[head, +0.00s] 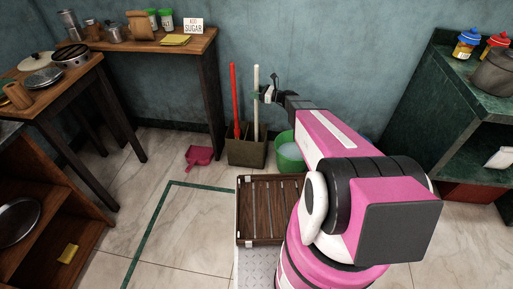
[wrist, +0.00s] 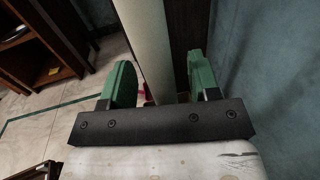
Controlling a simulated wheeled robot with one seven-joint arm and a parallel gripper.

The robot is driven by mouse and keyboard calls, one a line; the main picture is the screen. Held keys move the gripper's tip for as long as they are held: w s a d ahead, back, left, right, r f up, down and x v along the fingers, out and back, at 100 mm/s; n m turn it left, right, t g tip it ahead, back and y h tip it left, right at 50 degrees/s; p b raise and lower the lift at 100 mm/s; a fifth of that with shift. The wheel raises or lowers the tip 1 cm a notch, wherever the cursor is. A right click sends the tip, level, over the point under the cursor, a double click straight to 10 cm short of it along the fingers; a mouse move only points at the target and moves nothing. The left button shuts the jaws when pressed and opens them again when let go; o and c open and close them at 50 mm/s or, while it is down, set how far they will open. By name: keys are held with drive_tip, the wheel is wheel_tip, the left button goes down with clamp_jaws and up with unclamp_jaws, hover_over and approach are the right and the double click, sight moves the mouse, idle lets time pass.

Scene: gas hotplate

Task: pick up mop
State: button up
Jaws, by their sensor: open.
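The mop's pale handle (head: 256,120) stands upright in a brown divided box (head: 247,154) against the back wall. Its lower end is hidden in the box. My gripper (head: 263,95) is at the upper part of this handle, on its right side. In the wrist view the handle (wrist: 148,45) runs between the two green fingers of my open gripper (wrist: 161,75), nearer the left finger. I cannot tell whether a finger touches it.
A red-handled stick (head: 235,105) stands in the same box, just left. A green bucket (head: 289,153) is to the right, a pink dustpan (head: 199,156) to the left. A wooden table (head: 205,48) stands at the left; a green shelf (head: 465,85) at the right.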

drive_tip(key=shift+x, duration=0.95)
drive_tip(key=shift+d, duration=0.1)
drive_tip(key=c, duration=1)
drive_tip(key=shift+r, duration=0.1)
